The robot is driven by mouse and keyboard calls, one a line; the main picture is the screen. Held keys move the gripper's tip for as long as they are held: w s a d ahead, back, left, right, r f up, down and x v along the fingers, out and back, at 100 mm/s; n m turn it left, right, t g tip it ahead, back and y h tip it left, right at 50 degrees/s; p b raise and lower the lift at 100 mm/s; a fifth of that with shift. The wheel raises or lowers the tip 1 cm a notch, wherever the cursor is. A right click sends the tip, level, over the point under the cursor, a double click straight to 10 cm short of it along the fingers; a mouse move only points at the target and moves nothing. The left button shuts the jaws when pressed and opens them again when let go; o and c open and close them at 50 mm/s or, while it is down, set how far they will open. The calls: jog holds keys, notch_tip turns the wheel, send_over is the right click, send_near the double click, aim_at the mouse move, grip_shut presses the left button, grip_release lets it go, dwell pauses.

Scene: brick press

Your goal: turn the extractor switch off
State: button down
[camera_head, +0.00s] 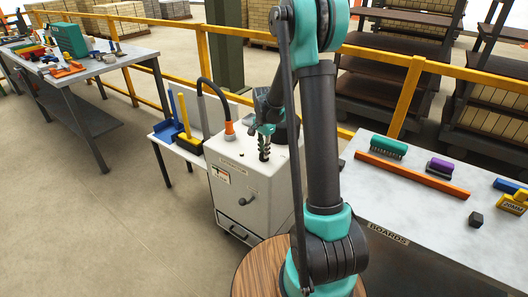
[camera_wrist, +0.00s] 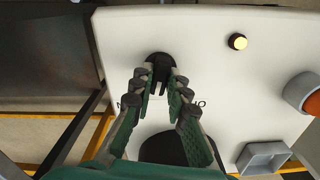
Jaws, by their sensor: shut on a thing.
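The extractor is a white cabinet (camera_head: 228,207) with a black hose on top, and its pale top panel (camera_wrist: 225,90) fills much of the wrist view. A black switch knob (camera_wrist: 160,62) stands on that panel, with dark lettering beside it partly hidden by my fingers. My gripper (camera_head: 264,153) points down onto the cabinet top. In the wrist view my gripper (camera_wrist: 163,88) has its fingertips on either side of the knob, shut on it. The fingers hide part of the knob. A lamp (camera_wrist: 238,41) on the panel glows yellow.
An orange hose collar (camera_wrist: 311,97) and a grey square holder (camera_wrist: 264,158) stand on the panel. A table (camera_head: 365,205) with brushes and an orange bar is at right. A yellow rail (camera_head: 404,98) runs behind. Open floor (camera_head: 110,220) lies at left.

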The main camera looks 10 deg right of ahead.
jog(key=n, duration=0.5)
jog(key=shift+n, duration=0.3)
jog(key=n, duration=0.5)
jog(key=shift+n, duration=0.4)
jog(key=c, duration=1.5)
grip_release()
notch_tip(320, 180, up, 12)
jog(key=shift+r, duration=0.1)
jog(key=shift+s, duration=0.1)
